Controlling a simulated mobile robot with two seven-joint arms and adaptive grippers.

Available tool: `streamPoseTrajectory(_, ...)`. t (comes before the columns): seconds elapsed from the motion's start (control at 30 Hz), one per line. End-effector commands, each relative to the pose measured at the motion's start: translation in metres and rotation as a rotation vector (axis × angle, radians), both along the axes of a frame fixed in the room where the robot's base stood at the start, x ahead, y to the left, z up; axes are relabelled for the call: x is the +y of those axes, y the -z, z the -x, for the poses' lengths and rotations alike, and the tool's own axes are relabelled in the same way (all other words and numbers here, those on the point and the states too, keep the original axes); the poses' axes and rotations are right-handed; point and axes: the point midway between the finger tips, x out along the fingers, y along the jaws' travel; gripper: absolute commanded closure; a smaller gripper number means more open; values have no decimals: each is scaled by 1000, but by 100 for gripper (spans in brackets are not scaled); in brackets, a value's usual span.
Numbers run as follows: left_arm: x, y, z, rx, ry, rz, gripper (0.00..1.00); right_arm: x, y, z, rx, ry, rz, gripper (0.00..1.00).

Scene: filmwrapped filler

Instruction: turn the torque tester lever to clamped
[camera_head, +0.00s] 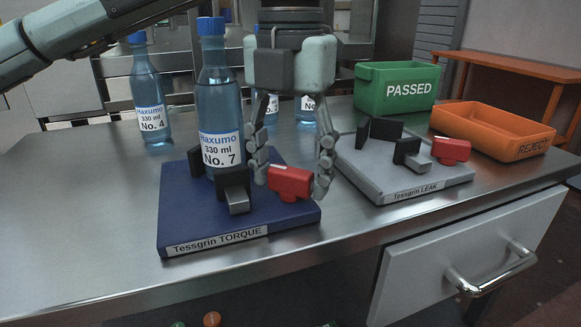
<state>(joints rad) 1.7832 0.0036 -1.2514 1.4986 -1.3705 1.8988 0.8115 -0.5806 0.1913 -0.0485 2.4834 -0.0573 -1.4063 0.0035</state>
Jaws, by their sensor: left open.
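The torque tester (185,222) is a dark blue plate labelled "Tessgrin TORQUE" on the table. Bottle No. 7 (218,112), blue and clear, stands upright on it among black jaw blocks (233,182). A grey metal piece (238,203) sticks out from the front block. The red lever knob (290,183) is at the plate's right side. My left gripper (294,190) points down over it, its fingers open on either side of the knob. I cannot tell whether the fingers touch it. My right gripper is not in view.
The leak tester (366,180) with its own red knob (451,150) sits close on the right. Behind are bottle No. 4 (149,98), more bottles, a green PASSED bin (397,88) and an orange REJECT tray (492,130). The table's left side (70,210) is clear.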

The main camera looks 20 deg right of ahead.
Motion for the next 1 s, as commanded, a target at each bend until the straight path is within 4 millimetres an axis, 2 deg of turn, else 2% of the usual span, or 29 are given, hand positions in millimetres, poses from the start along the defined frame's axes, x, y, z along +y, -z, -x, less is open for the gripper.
streamPoseTrajectory(0.13, 0, 0, 0, 0, 0, 0, 45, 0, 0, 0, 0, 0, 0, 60)
streamPoseTrajectory(0.4, 0, 0, 0, 0, 0, 0, 78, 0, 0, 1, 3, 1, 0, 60)
streamPoseTrajectory(0.43, 0, 0, 0, 0, 0, 0, 80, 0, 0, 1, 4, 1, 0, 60)
streamPoseTrajectory(0.77, 0, -1, 0, -1, 53, 0, 80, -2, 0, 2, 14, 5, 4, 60)
streamPoseTrajectory(1.0, 0, -1, 0, -1, 209, 1, 80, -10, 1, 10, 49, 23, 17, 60)
